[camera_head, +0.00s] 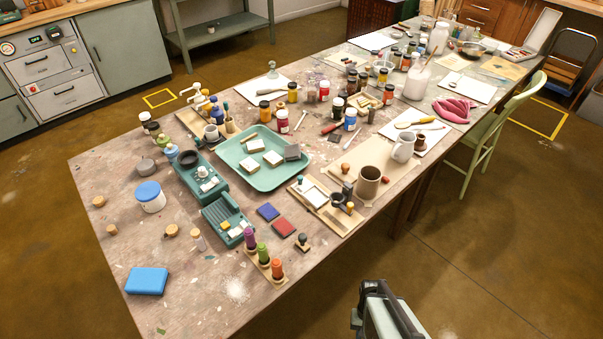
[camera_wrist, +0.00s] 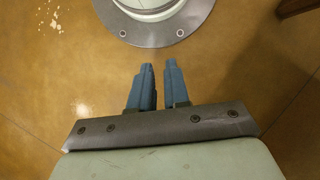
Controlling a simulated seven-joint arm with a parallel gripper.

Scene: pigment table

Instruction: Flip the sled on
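Two teal devices stand on the left half of the table, and I cannot tell for sure which is the sled. The nearer teal device (camera_head: 228,222) has a dark ridged part and small pale and yellow pieces on it. The farther teal device (camera_head: 204,181) carries a dark round ring and white knobs. Any switch is too small to make out. My gripper shows in the wrist view (camera_wrist: 159,72), with two blue fingers apart and bare floor between them. It is empty. In the head view my arm is off the table's front edge, with its fingertips hidden.
A teal tray (camera_head: 238,160) with pale blocks lies behind the devices. Purple, green and orange bottles (camera_head: 263,259) stand in a rack near the front edge. Blue and red pads (camera_head: 283,227) lie beside them. A blue block (camera_head: 146,281) lies at front left. Jars crowd the back.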

